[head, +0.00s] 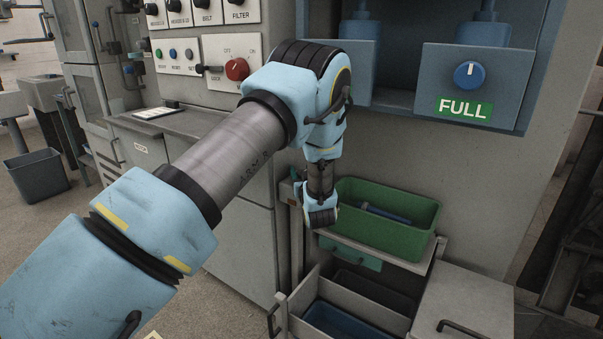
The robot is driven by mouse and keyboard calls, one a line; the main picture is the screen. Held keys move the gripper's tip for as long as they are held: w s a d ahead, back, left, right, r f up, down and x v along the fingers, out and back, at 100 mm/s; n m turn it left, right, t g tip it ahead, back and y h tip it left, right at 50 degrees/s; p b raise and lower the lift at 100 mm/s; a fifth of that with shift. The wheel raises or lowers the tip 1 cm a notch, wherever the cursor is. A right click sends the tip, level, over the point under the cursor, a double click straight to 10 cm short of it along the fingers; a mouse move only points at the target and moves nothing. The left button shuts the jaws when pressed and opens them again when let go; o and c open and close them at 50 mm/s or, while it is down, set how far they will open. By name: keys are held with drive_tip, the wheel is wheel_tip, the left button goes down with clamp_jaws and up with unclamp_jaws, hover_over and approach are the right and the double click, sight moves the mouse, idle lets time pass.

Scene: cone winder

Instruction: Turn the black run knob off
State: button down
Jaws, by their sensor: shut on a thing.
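Several black knobs line the top edge of the grey panel at upper left: the leftmost black knob (151,9), a second black knob (174,6), the BELT black knob (204,4) and the FILTER black knob (238,3). The top ones are cut by the picture's edge. I cannot tell which, if any, is the run knob. My arm crosses from the lower left to the middle, then bends down; its last visible part is above the green bin's left end. My gripper does not show, and what it holds is hidden.
A red knob (237,69) sits between OFF and ON marks. A blue dial (469,75) is above a green FULL sign (464,108). A green bin (385,237) stands on a grey shelf, above an open drawer (345,319).

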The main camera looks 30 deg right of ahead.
drive_tip(key=shift+c, duration=1.5)
unclamp_jaws()
drive_tip(key=shift+r, duration=0.1)
